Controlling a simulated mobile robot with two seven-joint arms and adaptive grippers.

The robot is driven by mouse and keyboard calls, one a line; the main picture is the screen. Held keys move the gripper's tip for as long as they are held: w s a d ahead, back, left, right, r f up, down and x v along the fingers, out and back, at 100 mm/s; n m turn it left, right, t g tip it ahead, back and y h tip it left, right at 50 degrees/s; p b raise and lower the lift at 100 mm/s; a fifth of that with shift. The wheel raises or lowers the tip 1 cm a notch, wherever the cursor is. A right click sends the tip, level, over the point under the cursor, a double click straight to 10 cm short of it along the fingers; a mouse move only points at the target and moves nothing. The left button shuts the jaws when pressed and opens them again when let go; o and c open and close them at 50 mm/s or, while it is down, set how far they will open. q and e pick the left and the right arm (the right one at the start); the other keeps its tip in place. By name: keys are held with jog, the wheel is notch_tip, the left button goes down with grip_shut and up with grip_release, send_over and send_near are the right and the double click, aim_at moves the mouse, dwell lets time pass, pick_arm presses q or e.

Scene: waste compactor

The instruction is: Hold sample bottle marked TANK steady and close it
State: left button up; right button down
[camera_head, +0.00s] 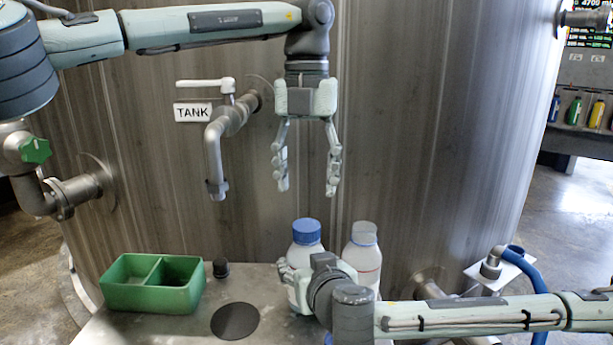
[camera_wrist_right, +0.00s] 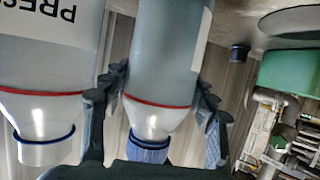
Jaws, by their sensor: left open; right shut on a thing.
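A bottle with a blue cap (camera_head: 306,231) stands on the metal table, and my right gripper (camera_head: 299,277) is shut around its body. In the right wrist view, which is upside down, this bottle (camera_wrist_right: 165,60) sits between the fingers of my right gripper (camera_wrist_right: 162,98). Its blue cap (camera_wrist_right: 148,149) is on the neck; how tight it is cannot be told. Its label is mostly hidden, so its marking cannot be read. My left gripper (camera_head: 307,190) is open and empty, pointing down above the blue cap, apart from it.
The TANK tap (camera_head: 217,165) juts from the tank behind.

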aim_at(306, 224)
pick_arm(q)
jog(key=shift+f, duration=4)
jog(key=c, duration=1.2)
jog(key=shift+m, duration=1.2)
jog(key=m, duration=1)
jog(key=o, duration=1.3)
jog(key=shift+o, duration=0.2)
